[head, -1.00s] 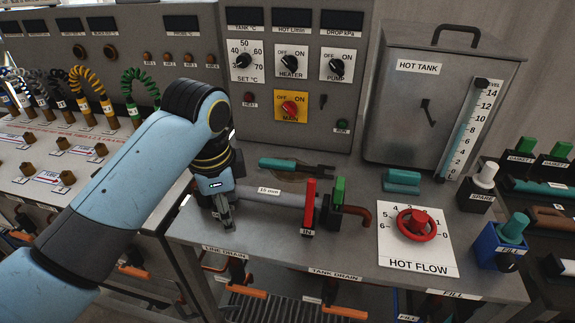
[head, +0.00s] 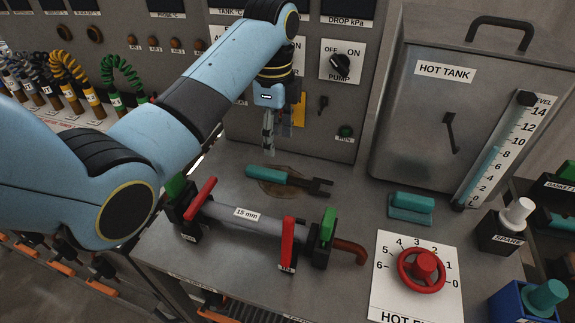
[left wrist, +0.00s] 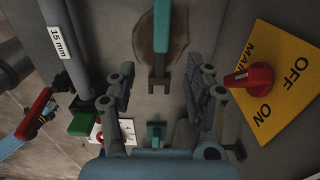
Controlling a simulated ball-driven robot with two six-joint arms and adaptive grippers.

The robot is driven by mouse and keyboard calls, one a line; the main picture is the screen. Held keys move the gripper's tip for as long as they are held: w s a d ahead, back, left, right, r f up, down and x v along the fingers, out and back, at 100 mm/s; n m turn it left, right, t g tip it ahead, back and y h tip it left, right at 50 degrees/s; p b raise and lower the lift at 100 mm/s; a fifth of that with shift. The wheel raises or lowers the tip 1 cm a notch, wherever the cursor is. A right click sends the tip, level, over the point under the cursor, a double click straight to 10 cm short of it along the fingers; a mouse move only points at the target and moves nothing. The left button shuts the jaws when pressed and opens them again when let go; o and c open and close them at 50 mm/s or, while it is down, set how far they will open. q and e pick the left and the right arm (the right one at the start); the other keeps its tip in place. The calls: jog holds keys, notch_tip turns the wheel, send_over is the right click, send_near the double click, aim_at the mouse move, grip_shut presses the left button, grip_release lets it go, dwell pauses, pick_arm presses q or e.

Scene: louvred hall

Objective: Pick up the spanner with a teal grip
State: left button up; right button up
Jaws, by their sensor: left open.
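The spanner (head: 270,176) has a teal grip at its left and a dark open-ended jaw at its right. It lies flat on the grey bench top, partly over a brown stain. It also shows in the left wrist view, with its teal grip (left wrist: 162,28) at the top and its dark jaw pointing down between my fingers. My left gripper (head: 268,150) points down in the head view, above the bench and close to the spanner's grip end. My right gripper is not in view.
A 15 mm pipe (head: 245,222) with red and green levers runs in front of the spanner. A teal block (head: 411,205) and the hot tank (head: 440,110) stand to the right. The control panel rises behind, with a yellow main switch plate (left wrist: 278,72) near the gripper.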

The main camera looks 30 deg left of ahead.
pick_arm(q)
send_over(278, 174)
jog(key=f, duration=0.4)
jog(key=shift+s+a+f, duration=0.1)
jog(key=shift+s+f, duration=0.15)
jog(key=shift+f, duration=0.4)
jog(key=f, duration=0.5)
jog(key=shift+w, duration=0.3)
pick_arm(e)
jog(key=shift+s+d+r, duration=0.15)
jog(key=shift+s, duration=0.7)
pick_arm(q)
jog(key=c, duration=0.4)
grip_shut()
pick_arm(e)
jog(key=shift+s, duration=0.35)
